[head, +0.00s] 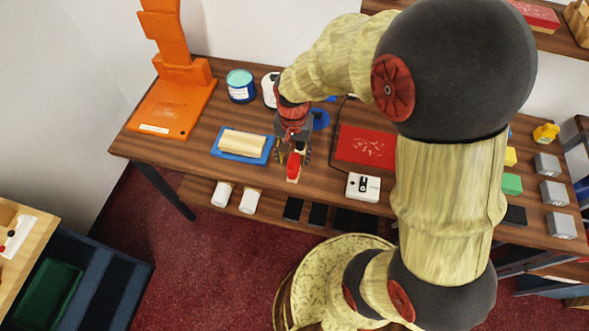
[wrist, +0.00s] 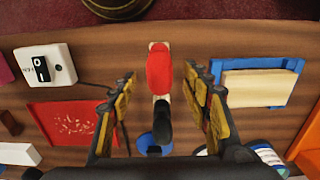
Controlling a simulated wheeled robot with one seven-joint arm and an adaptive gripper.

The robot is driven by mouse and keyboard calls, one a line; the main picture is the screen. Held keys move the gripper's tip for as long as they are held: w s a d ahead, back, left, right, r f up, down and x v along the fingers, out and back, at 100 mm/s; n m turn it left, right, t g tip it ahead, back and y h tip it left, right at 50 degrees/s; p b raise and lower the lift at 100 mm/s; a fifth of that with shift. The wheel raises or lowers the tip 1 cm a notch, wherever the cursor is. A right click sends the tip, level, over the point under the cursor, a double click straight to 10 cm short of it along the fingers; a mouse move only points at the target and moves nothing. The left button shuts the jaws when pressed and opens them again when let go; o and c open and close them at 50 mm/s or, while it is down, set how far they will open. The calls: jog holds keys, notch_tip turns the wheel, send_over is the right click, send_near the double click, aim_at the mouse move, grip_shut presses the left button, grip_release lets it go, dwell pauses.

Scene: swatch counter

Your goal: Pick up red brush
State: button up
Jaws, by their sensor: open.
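The red brush (head: 293,166) lies on the wooden counter near its front edge, between the blue tray and the red mat. In the wrist view the red brush (wrist: 159,68) points away from my gripper, with a pale part beside the red and a dark part nearer to me. My gripper (head: 293,152) is above the brush in the head view and partly hides it. In the wrist view my gripper (wrist: 159,82) is open, with one finger on each side of the brush and a gap to both. It holds nothing.
A red mat (head: 366,146) and a white switch box (head: 363,187) are to the right. A blue disc (head: 321,120) and a paint can (head: 240,86) are behind.

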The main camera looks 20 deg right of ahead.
notch_tip(320, 180, down, 8)
jog(key=b, duration=0.2)
jog(key=shift+s+r+b, duration=0.1)
jog(key=shift+b, duration=0.25)
jog(key=c, duration=0.3)
jog(key=c, duration=0.9)
